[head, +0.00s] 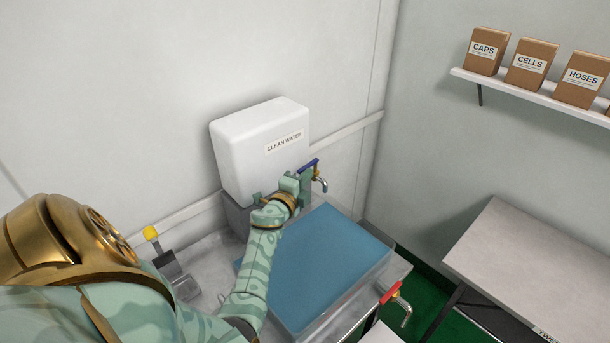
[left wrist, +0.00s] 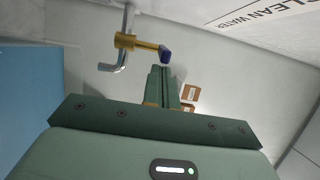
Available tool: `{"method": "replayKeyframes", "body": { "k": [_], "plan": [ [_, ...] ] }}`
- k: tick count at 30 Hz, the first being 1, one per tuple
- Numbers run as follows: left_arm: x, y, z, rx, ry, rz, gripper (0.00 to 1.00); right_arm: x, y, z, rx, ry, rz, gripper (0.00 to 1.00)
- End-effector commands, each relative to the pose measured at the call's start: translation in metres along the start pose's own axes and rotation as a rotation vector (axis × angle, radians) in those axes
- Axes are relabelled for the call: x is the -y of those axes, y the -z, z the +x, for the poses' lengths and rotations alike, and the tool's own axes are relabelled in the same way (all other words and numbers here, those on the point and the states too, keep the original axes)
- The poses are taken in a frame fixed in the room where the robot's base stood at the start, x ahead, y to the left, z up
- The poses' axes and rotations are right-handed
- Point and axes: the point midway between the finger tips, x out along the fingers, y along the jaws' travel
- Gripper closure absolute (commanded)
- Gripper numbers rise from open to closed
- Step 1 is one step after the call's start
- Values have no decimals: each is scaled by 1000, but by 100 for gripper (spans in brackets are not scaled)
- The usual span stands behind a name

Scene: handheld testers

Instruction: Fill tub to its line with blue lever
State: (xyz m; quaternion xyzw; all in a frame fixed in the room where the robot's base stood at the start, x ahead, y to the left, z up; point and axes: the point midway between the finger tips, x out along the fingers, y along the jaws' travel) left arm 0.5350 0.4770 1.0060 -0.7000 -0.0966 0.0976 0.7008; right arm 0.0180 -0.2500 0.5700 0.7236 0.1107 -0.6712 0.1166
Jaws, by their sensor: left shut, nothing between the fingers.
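The blue lever (head: 308,166) sits on a brass tap with a metal spout (head: 322,184) at the front of the white clean water tank (head: 240,150). In the left wrist view the lever's blue end (left wrist: 165,56) is just beyond my fingertips; I cannot tell whether they touch. My left gripper (head: 305,178) is shut and empty beside the lever; its closed fingers show in the left wrist view (left wrist: 163,80). The clear tub (head: 377,283) stands below, holding a wide blue body of water (head: 315,255). I cannot make out its line. No stream shows under the spout.
A red-handled tap (head: 390,293) is at the tub's front right. A yellow-knobbed lever (head: 151,233) stands on the left of the bench. A grey table (head: 530,265) is at right, under a shelf (head: 530,92) with boxes.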

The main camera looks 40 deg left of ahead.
Motion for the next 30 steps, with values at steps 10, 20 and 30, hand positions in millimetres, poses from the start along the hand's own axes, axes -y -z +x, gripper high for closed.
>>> {"method": "replayKeyframes", "body": {
  "k": [10,20,30],
  "plan": [
    [0,-13,2,-56,-1,6,100,-3,3,-1,-5,-4,0,64],
    [0,-22,3,-143,0,1,100,-6,2,1,-3,-7,-2,64],
    [3,-23,3,-140,3,7,100,-6,2,0,-4,-8,-2,64]
  ]
}}
